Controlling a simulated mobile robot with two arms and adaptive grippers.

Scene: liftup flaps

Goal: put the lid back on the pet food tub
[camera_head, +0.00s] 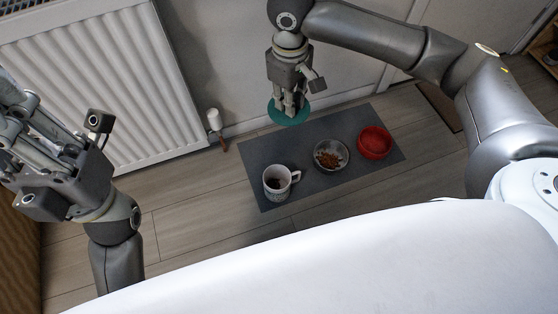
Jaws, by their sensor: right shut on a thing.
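A teal round lid (274,113) is held flat in my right gripper (290,107), whose fingers are shut on it from above. It is at the back edge of a grey mat, apparently above the floor. A white, mug-like container with a handle (278,193) stands upright and open on the left part of the mat, dark inside. It is the only tub-like thing I see, and the lid is apart from it, up and slightly right. My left gripper (18,112) is at the left edge, far from both; its fingertips are partly cut off, so its opening is unclear.
On the grey mat (258,152) stand a metal bowl with brown kibble (341,146) and a red bowl (374,143). A white radiator (105,85) and its valve (214,120) are behind, left of the lid. The wooden floor (190,205) left of the mat is clear.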

